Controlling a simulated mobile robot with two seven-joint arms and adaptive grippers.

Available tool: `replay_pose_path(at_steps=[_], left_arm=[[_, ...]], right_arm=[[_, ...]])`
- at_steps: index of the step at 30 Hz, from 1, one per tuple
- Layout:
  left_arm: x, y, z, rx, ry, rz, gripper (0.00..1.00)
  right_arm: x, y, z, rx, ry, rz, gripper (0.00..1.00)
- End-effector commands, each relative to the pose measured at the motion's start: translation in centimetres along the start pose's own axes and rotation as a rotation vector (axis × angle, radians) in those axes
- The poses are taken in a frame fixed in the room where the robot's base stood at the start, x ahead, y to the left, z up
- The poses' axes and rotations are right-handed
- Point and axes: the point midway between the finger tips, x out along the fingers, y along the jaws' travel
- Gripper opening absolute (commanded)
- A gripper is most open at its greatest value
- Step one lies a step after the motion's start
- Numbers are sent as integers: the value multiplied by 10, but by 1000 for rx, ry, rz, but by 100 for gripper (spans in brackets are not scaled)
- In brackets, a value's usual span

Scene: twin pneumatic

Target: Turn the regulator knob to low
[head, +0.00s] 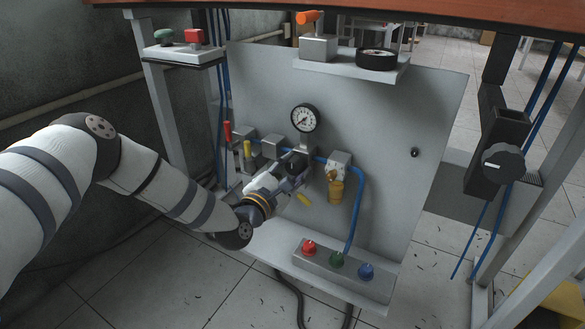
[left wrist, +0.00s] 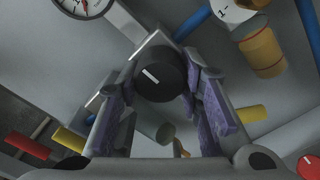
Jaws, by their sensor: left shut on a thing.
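The regulator knob (left wrist: 160,78) is a black round knob with a white pointer line, seen nearly face-on in the left wrist view. The line runs toward the upper left there. My left gripper (head: 291,172) is at the regulator on the grey panel, below the round gauge (head: 305,118). Its two purple-padded fingers are shut on the sides of the knob. In the head view the gripper largely hides the knob. The gauge is partly cut off in the left wrist view (left wrist: 85,6). My right gripper is not in view.
A grey panel (head: 395,190) carries blue hoses, a red lever (head: 228,132), a yellow lever and a brass-coloured filter (head: 336,190). A shelf (head: 358,65) juts out above. A black knob box (head: 500,160) stands right.

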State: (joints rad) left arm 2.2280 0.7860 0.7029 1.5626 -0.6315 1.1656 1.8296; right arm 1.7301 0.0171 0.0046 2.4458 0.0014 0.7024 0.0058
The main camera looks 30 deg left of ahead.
Motion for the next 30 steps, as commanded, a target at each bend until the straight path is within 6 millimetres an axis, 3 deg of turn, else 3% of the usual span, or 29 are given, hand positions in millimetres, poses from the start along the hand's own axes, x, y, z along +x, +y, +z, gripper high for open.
replay_pose_path(at_steps=[1, 2, 4, 14, 17, 24, 30], left_arm=[[-1, -2, 1, -2, -1, -5, 5], [-1, -2, 1, -2, -1, -5, 38], [-1, -2, 0, -1, -1, -5, 54], [-3, 0, 0, 0, 0, -1, 54], [-20, 0, -1, -2, 2, -2, 54], [-85, -1, -1, -2, 3, -4, 54], [-116, -1, 0, -1, 1, -3, 54]], right_arm=[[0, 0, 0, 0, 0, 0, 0], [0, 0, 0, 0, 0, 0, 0], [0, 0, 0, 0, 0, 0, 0], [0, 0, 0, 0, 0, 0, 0], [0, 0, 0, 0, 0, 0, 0], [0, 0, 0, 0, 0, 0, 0], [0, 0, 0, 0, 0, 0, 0]])
